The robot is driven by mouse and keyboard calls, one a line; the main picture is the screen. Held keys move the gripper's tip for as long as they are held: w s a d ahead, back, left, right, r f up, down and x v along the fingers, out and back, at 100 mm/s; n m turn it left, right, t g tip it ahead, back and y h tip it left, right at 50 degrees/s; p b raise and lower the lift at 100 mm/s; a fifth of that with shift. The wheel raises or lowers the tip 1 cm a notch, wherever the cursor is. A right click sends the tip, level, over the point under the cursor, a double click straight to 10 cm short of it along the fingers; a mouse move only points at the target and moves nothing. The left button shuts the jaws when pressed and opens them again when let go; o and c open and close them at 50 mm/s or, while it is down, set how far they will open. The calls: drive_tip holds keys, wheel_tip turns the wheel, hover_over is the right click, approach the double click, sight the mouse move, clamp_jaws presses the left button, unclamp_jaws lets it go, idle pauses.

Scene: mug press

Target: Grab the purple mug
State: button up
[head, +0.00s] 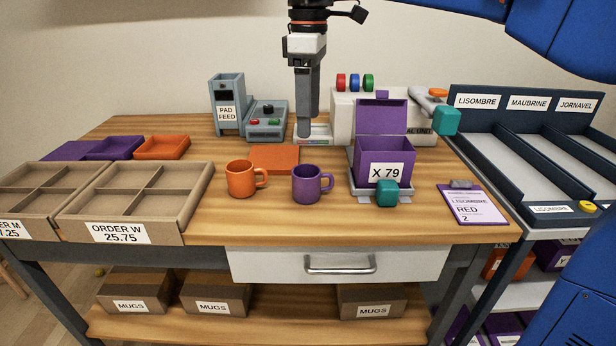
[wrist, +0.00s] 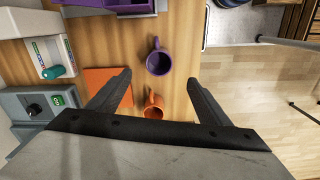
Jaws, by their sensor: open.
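The purple mug (head: 306,184) stands upright on the wooden bench, right of the orange mug (head: 240,179), with its handle to the right in the head view. The purple mug also shows in the wrist view (wrist: 158,62), beyond the fingertips and roughly midway between them. My gripper (head: 304,134) points down over the bench behind the mugs in the head view. In the wrist view my gripper (wrist: 158,82) has its two fingers spread wide with nothing held. The orange mug (wrist: 153,107) lies lower between the fingers in that view, apart from them.
A purple box marked X 79 (head: 381,170) with a raised lid is close right of the purple mug. An orange pad (head: 274,159) lies behind the mugs. Cardboard trays (head: 135,203) are at left, and a clipboard (head: 472,205) at right. The bench front near the mugs is clear.

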sight(308, 183)
wheel_tip(308, 183, down, 17)
drive_tip(key=shift+w+f, duration=0.1)
drive_tip(key=shift+f, duration=0.1)
idle(0.7)
drive_tip(key=c, duration=1.3)
drive_tip(key=shift+o, duration=0.2)
drive_tip(key=shift+r, duration=0.15)
